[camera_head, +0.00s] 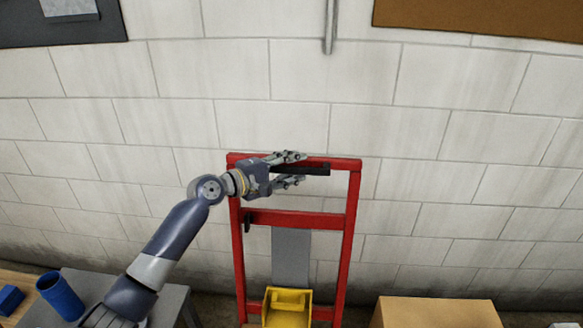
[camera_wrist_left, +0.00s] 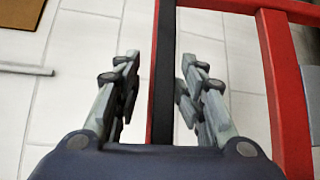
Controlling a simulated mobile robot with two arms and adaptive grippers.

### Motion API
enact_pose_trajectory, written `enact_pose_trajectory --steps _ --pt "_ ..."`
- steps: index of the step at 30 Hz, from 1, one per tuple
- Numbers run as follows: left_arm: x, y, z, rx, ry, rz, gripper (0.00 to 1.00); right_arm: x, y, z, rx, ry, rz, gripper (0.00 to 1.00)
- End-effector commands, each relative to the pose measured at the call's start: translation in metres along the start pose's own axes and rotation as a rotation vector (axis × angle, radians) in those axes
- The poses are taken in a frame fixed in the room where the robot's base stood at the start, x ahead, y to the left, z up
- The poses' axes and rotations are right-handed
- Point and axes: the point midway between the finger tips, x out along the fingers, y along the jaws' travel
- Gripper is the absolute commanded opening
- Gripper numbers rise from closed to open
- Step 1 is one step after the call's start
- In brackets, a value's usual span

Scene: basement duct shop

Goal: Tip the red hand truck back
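The red hand truck (camera_head: 350,225) stands upright in front of the block wall. A black grip (camera_head: 318,169) runs along its top bar. My left gripper (camera_head: 298,170) is at this grip, its fingers apart, one above and one below it. In the left wrist view, the black grip (camera_wrist_left: 165,75) passes between the open fingers (camera_wrist_left: 160,70), with a visible gap on each side. A yellow bin (camera_head: 288,312) sits low on the truck, in front of a grey panel (camera_head: 291,258). The truck's base is out of frame. My right gripper is not in view.
A grey table (camera_head: 172,300) at lower left holds a blue cup (camera_head: 60,296); a blue block (camera_head: 10,299) lies beside it. A cardboard box (camera_head: 436,313) is at lower right. The wall (camera_head: 450,150) is close behind the truck.

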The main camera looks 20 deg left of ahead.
Motion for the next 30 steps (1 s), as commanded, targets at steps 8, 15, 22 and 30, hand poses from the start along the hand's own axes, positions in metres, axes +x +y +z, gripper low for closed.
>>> enact_pose_trajectory --steps 8,15,22,30 --pt "-0.009 0.002 -0.004 0.002 0.009 0.005 0.35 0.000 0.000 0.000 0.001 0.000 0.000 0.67" --pt "-0.052 0.000 -0.001 0.005 0.006 0.001 0.35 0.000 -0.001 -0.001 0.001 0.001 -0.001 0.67" --pt "-0.097 0.000 0.002 0.005 0.002 0.000 0.35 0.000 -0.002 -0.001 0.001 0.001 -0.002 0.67" --pt "-0.121 0.002 0.004 0.003 -0.001 0.003 0.35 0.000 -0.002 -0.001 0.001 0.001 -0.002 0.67"
